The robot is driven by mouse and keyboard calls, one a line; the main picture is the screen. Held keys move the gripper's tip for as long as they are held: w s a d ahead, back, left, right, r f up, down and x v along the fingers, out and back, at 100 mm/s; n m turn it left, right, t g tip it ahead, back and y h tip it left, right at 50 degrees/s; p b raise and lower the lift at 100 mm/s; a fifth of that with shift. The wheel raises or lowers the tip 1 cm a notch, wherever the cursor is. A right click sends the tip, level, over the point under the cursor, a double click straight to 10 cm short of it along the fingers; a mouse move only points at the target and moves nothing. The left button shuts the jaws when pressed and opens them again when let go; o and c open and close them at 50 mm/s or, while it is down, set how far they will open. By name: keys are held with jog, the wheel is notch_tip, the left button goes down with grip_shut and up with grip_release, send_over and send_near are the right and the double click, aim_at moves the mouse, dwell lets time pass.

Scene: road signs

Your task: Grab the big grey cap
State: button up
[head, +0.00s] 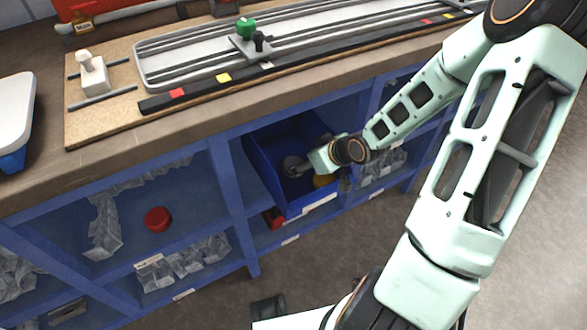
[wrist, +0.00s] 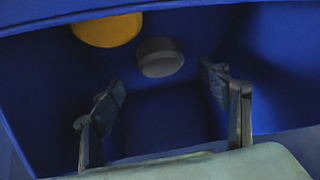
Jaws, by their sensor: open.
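The grey cap (wrist: 160,57) is a round, thick disc inside a deep blue bin (wrist: 175,108). In the wrist view it lies ahead of my gripper (wrist: 163,82), roughly between the lines of its two fingers and apart from them. The fingers are spread with nothing between them. In the head view, a grey round shape, likely the same cap (head: 294,166), shows in the blue bin (head: 265,165) to the left of my wrist. The fingers are hard to make out there.
A yellow round piece (wrist: 107,29) lies left of the grey cap in the bin. The bin walls surround my gripper. A worktop (head: 200,105) overhangs the shelf. A red cap (head: 157,219) stands on the left shelf, and a red object (head: 273,218) lies below the bin.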

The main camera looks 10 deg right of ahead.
aim_at(293, 163)
jog(key=b+x, duration=0.2)
jog(key=x, duration=0.2)
jog(key=shift+w+a+f, duration=0.1)
jog(key=shift+a, duration=0.1)
jog(key=shift+c, duration=0.5)
jog(key=c, duration=0.8)
jog(key=shift+c, duration=0.2)
